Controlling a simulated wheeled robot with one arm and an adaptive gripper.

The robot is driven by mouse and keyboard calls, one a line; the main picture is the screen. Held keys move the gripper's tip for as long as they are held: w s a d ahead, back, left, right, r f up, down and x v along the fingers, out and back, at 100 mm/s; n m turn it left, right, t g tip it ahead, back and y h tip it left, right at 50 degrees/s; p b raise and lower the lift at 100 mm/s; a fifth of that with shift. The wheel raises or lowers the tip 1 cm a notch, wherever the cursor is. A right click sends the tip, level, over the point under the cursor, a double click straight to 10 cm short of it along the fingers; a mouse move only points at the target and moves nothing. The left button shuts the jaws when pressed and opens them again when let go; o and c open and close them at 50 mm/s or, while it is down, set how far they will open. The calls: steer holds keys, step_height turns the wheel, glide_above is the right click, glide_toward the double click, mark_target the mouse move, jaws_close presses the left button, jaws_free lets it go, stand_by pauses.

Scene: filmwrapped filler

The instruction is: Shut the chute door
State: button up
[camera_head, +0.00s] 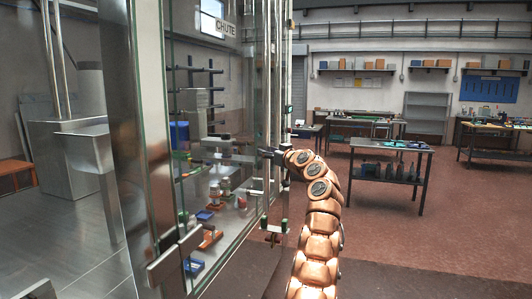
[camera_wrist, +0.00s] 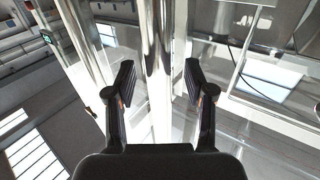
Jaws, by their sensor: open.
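My gripper (camera_head: 272,156) is at the panel's right edge, at the end of my copper arm. In the wrist view my gripper (camera_wrist: 158,83) is open, with a shiny upright metal bar (camera_wrist: 157,45) showing between its fingers. Whether the fingers touch the bar cannot be told.
A metal latch (camera_head: 175,257) is on the machine's near frame. Small coloured items (camera_head: 212,215) lie inside behind the glass. A dark workbench (camera_head: 390,150) stands to the right, with shelves behind. The red-brown floor (camera_head: 430,240) at right is clear.

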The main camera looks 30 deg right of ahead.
steer(key=s, duration=0.9)
steer(key=shift+s+d, duration=0.3)
steer(key=shift+s, duration=0.05)
steer(key=shift+a, duration=0.1)
stand_by(0.3)
